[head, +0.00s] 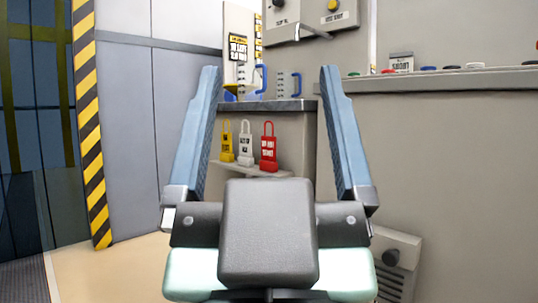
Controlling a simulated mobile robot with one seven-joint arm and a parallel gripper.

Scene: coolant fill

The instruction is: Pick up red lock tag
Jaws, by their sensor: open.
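The red lock tag (269,147) stands upright on a small ledge (225,168) on the front of a grey cabinet. It is at the right end of a row, beside a white lock tag (246,143) and a yellow one (227,142). It has a loop at the top and a light label on its body. My gripper (272,82) is open, with its two blue fingers spread wide. In the picture the row of tags shows between the fingers, beyond them. Nothing is held between the fingers.
A counter top (270,105) juts out above the tags, with blue-handled items (262,78) on it. A long shelf (450,79) with several coloured caps runs along the right wall. A yellow-black striped post (88,120) stands at left. A grey box (396,258) is low at right.

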